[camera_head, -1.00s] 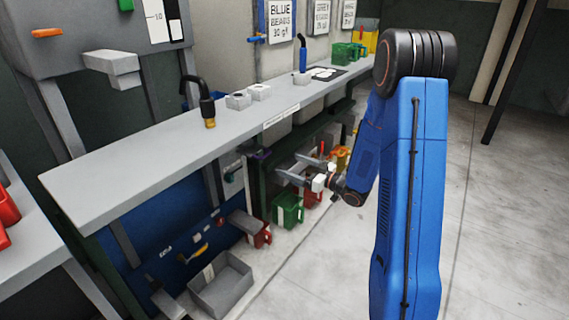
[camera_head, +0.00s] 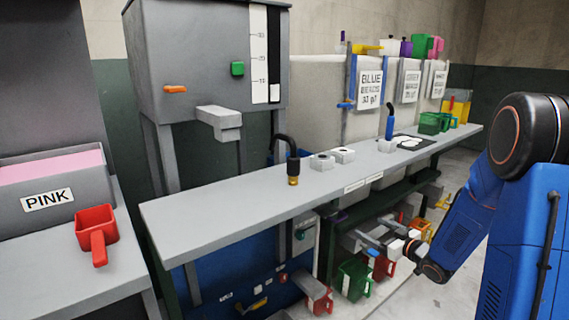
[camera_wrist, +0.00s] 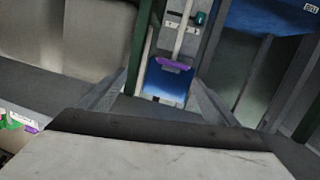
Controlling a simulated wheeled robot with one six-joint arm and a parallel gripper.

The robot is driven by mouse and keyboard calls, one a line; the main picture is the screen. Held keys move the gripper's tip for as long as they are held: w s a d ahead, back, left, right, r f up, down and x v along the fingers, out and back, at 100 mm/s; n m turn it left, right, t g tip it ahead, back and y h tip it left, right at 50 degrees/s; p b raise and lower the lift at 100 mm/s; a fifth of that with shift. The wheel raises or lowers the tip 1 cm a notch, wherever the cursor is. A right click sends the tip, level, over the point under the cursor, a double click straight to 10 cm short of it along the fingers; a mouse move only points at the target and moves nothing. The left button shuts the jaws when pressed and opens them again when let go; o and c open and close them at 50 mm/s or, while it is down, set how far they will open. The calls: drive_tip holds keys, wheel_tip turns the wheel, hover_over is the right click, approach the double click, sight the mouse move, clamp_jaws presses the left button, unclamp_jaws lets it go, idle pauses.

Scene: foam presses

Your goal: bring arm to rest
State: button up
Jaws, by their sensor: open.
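My blue arm (camera_head: 465,230) reaches down at the right of the head view, bent at the elbow. My gripper (camera_head: 362,232) is low in front of the long grey bench, beside its front edge and above the green scoop. Its two grey fingers are apart, and I see nothing held. In the wrist view the fingers (camera_wrist: 158,98) show on both sides, with a blue surface and a purple handle-like piece beyond them.
The grey bench (camera_head: 230,205) carries white blocks and a black spout. Green (camera_head: 354,280) and red scoops sit below it. A red scoop (camera_head: 97,232) lies by the PINK bin (camera_head: 50,185) at left. A grey hopper (camera_head: 200,60) stands behind. Floor at right is open.

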drive_tip(key=s+d+r+m+g+h, duration=0.25)
drive_tip(key=s+r+h, duration=0.25)
drive_tip(key=s, duration=0.3)
drive_tip(key=s+d+r+m+g+h, duration=0.1)
drive_tip(key=s+r+m+h, duration=0.3)
drive_tip(key=s, duration=0.3)
drive_tip(key=s+a+g, duration=0.3)
drive_tip(key=s+a, duration=0.1)
drive_tip(key=s, duration=1)
drive_tip(key=s+a+g+y, duration=0.1)
drive_tip(key=s+a+g, duration=0.2)
drive_tip(key=s, duration=1)
drive_tip(key=shift+s+a+y, duration=0.3)
drive_tip(key=shift+s+a, duration=0.05)
drive_tip(key=shift+a, duration=0.15)
